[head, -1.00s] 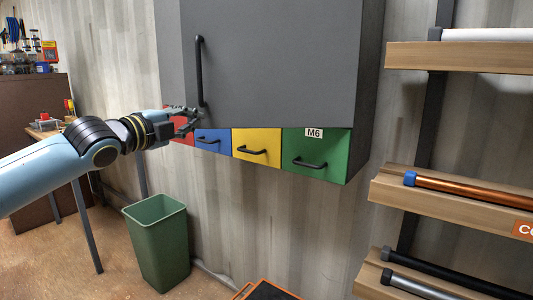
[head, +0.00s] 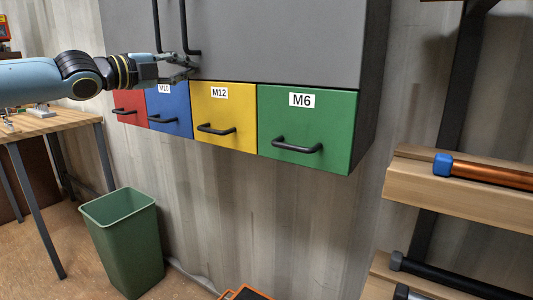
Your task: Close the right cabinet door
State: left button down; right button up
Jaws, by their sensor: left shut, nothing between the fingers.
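The right cabinet door (head: 285,42) is a large grey panel in the upper middle of the head view. Its black vertical handle (head: 184,28) is near its left edge. The door looks flush or nearly flush with the cabinet front; I cannot tell whether a small gap remains. The left door (head: 125,28) has its own black handle (head: 156,24). My left gripper (head: 190,66) is shut and empty, in front of the doors' lower edge by the lower end of the right handle. I cannot tell whether it touches the door. My right gripper is out of view.
Below the doors are red (head: 128,105), blue (head: 168,112), yellow (head: 222,118) and green (head: 308,128) drawers with protruding handles. A green bin (head: 125,245) stands on the floor. A wooden table (head: 45,122) is at left, a pipe shelf (head: 460,195) at right.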

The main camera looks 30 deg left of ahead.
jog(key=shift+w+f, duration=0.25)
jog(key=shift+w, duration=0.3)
